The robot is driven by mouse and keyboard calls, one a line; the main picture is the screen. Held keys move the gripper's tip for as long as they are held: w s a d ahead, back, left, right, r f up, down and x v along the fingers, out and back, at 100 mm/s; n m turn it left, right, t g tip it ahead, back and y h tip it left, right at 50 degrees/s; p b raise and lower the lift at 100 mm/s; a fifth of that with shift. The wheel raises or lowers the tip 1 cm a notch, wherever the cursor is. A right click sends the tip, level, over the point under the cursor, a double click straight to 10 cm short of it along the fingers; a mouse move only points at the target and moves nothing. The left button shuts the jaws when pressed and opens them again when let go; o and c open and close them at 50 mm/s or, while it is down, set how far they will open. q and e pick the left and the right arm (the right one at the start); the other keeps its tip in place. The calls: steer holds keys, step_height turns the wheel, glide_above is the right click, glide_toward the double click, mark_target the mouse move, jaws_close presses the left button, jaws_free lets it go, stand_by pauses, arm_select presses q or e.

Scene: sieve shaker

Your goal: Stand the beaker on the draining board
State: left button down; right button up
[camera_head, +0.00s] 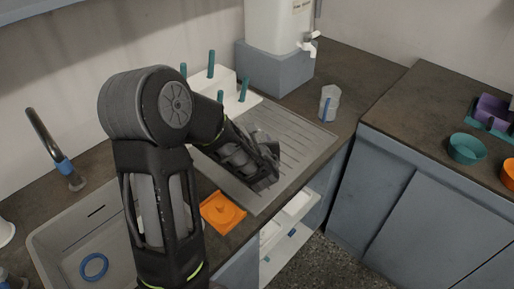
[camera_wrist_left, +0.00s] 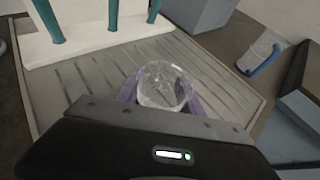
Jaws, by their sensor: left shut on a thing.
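A clear glass beaker (camera_wrist_left: 163,84) is between the purple-padded fingers of my left gripper (camera_wrist_left: 165,98) in the left wrist view. The gripper is shut on it. The grey ribbed draining board (camera_head: 308,140) lies beneath my left gripper (camera_head: 268,168) in the head view; the board also shows behind the beaker in the left wrist view (camera_wrist_left: 95,72). The beaker is over the board and looks about upright, but I cannot tell whether its base touches the board. In the head view my gripper and arm hide the beaker. My right gripper is not in view.
A white rack with teal pegs (camera_head: 229,91) stands at the board's back edge. A clear vessel with a blue strip (camera_head: 329,103) stands right of the board. An orange piece (camera_head: 222,212) lies at its front left. A sink (camera_head: 55,250) is left. The board's right part is clear.

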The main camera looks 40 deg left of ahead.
arm_select(q)
steer(key=shift+f, duration=1.6)
steer(key=shift+f, duration=0.15)
steer(key=c, duration=0.7)
jaws_free()
steer(key=shift+c, duration=0.2)
